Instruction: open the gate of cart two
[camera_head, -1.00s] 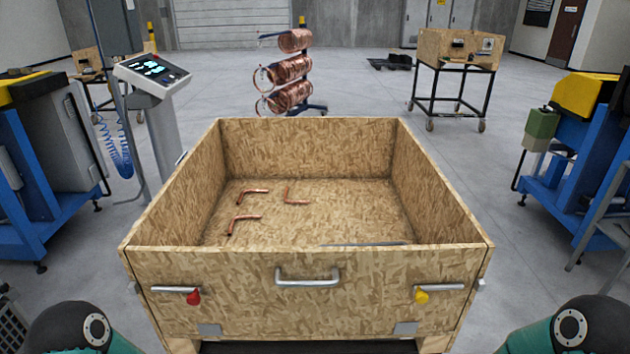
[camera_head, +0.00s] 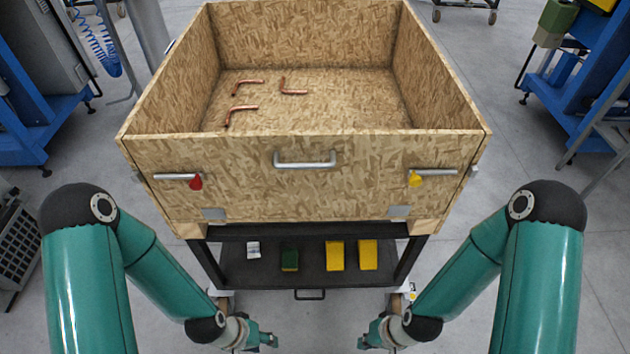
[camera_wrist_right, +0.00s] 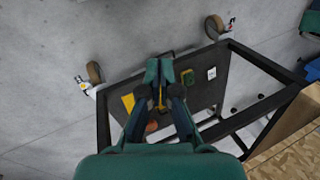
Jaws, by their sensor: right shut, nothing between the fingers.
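An open-topped chipboard box cart (camera_head: 300,190) stands straight ahead. Its front gate is up, with a grey handle (camera_head: 304,165) in the middle. A latch bar with a red knob (camera_head: 196,181) lies level on the gate's left, and one with a yellow knob (camera_head: 415,179) on its right. My left gripper (camera_head: 270,341) is low in front of the cart, apart from the gate; its jaws are too small to tell. My right gripper (camera_head: 362,342) is likewise low in front and apart from the gate. In the right wrist view its fingers (camera_wrist_right: 159,72) are shut and empty.
Several copper elbows (camera_head: 240,108) lie inside the box. A black lower shelf (camera_head: 310,279) under it holds yellow and green blocks and a white item. Blue machines stand left (camera_head: 25,100) and right (camera_head: 580,100). Grey floor is free on both sides.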

